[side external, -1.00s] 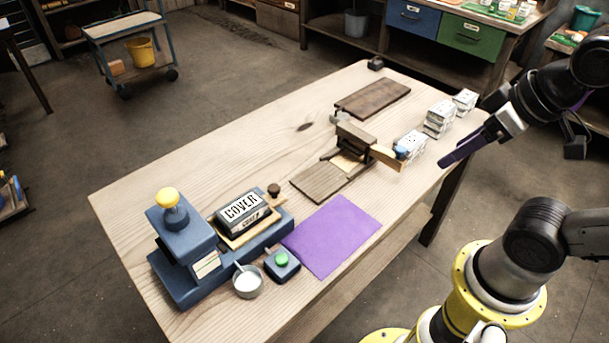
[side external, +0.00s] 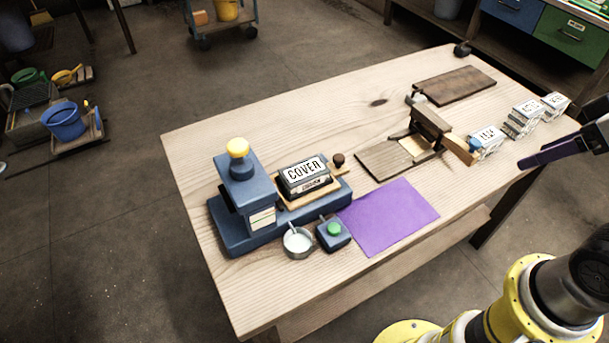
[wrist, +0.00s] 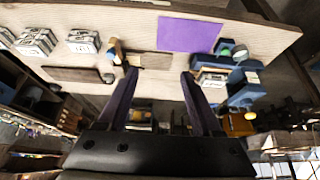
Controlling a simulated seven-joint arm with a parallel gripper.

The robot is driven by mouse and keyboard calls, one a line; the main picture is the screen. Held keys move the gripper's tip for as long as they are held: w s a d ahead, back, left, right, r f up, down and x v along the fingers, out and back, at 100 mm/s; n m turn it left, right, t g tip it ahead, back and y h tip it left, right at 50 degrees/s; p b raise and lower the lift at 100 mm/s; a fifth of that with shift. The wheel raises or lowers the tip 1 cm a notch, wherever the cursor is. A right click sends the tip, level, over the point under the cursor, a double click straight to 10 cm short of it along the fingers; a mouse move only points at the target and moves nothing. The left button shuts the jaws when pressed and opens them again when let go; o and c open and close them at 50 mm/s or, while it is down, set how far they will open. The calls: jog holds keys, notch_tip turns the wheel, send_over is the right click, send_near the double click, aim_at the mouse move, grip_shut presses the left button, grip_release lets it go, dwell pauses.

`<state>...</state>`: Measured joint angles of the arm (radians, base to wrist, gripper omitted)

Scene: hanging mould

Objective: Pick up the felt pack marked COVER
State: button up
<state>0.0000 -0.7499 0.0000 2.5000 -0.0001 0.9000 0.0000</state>
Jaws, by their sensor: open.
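The felt pack marked COVER (side external: 303,174) is a dark block with a white lettered top. It rests on a wooden board on the base of a blue press (side external: 240,187) with a yellow knob. The pack also shows in the wrist view (wrist: 212,77), right of my fingers, partly unclear. My gripper (side external: 538,156) has dark purple fingers and is in the air near the table's right edge, far from the pack. In the wrist view my gripper (wrist: 158,74) has its fingers spread with nothing held between them.
A purple sheet (side external: 388,217), a metal cup (side external: 298,242) and a green-button box (side external: 333,234) lie near the press. A wooden hinged mould (side external: 430,125) stands mid-table. Several white labelled packs (side external: 522,118) stand at the right edge. A dark board (side external: 455,86) lies behind.

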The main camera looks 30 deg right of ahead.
dwell(0.4)
jog(key=o, duration=0.5)
